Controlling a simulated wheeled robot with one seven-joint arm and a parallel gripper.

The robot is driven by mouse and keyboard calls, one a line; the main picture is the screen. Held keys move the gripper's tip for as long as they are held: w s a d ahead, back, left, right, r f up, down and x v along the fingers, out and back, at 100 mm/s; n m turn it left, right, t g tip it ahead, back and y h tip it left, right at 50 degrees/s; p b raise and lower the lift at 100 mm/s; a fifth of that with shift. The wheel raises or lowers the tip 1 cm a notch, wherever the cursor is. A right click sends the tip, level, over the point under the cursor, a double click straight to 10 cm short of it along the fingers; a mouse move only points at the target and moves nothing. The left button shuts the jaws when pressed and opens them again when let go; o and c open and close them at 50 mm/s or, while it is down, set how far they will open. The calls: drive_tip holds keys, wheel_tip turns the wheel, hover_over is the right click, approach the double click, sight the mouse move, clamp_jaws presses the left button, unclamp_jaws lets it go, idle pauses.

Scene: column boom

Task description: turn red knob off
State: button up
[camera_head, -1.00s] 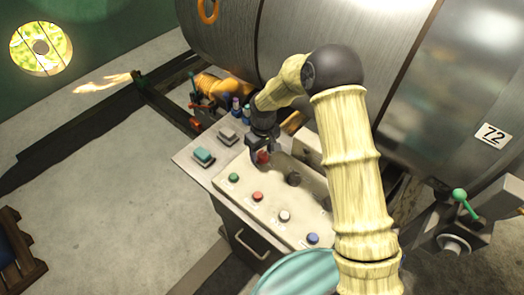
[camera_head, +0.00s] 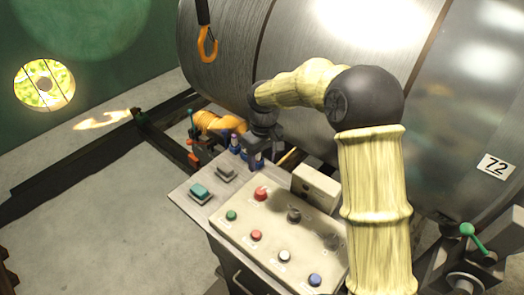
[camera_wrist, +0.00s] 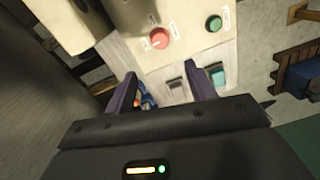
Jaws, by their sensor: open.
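The red knob (camera_head: 261,193) sits at the back left corner of the cream control panel (camera_head: 290,222), with a pale mark on its top. In the wrist view the red knob (camera_wrist: 160,38) stands beyond the fingertips, with small labels beside it that I cannot read. My gripper (camera_head: 253,160) is above and behind the knob in the head view, apart from it. In the wrist view my gripper (camera_wrist: 163,76) is open, with nothing between its dark fingers.
Green (camera_head: 231,216), red (camera_head: 257,236), white (camera_head: 285,256) and blue (camera_head: 315,280) buttons line the panel's front. A black knob (camera_head: 294,215) is right of the red knob. A teal switch (camera_head: 200,191) lies left. A large metal drum (camera_head: 300,70) stands behind, and a hook (camera_head: 207,45) hangs before it.

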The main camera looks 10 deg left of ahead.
drive_tip(key=shift+r, duration=1.8)
drive_tip(key=s+d+f+m+t, duration=0.1)
drive_tip(key=s+d+m, duration=0.4)
drive_tip(key=s+d, duration=0.4)
drive_tip(key=s+d+f+m+t, duration=0.1)
drive_tip(key=s+d+m, duration=0.3)
drive_tip(key=s+d, duration=0.5)
drive_tip(key=d, duration=0.7)
drive_tip(key=shift+f+m+t, duration=0.25)
drive_tip(key=shift+m+t, duration=0.15)
drive_tip(key=shift+c, duration=0.4)
